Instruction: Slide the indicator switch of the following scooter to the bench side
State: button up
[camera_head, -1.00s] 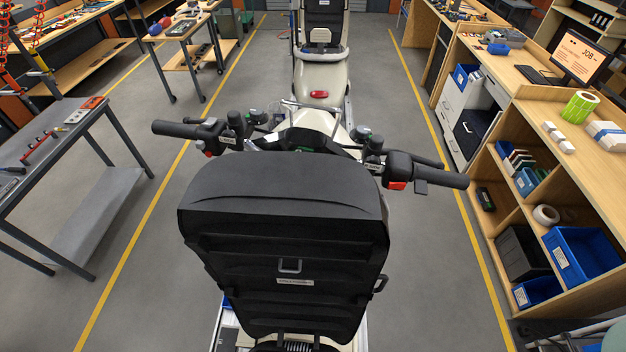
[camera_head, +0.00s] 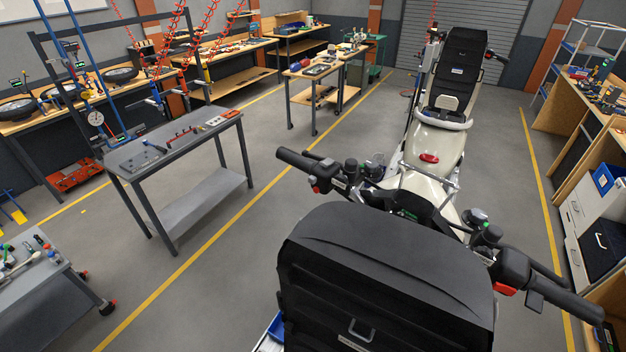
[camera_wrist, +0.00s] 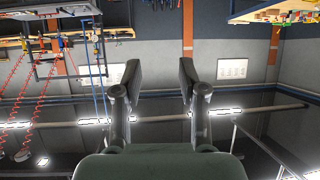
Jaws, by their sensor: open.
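A left switch housing (camera_head: 328,176) and a right switch housing (camera_head: 512,266) sit inboard of the grips, each with a red part. The indicator switch and its position are too small to tell. A cream scooter (camera_head: 432,145) stands ahead, its handlebar mostly hidden. My gripper (camera_wrist: 160,72) is open and empty in the wrist view, with no scooter between its fingers.
A grey bench (camera_head: 180,142) with tools stands left, beyond a yellow floor line (camera_head: 215,240). Another tool-covered table (camera_head: 32,280) is at the lower left. Wooden shelving and drawers (camera_head: 580,235) line the right.

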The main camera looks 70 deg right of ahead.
jog(key=m+g+h+b, duration=0.5)
jog(key=m+g+h, duration=1.2)
jog(key=m, duration=0.5)
send_near(310, 180)
jog(key=p+x, duration=0.2)
jog(key=x, duration=0.5)
jog(key=shift+s+r, duration=0.1)
jog(key=shift+r, duration=0.05)
jog(key=shift+s+d, duration=0.1)
jog(key=shift+d, duration=0.4)
grip_shut()
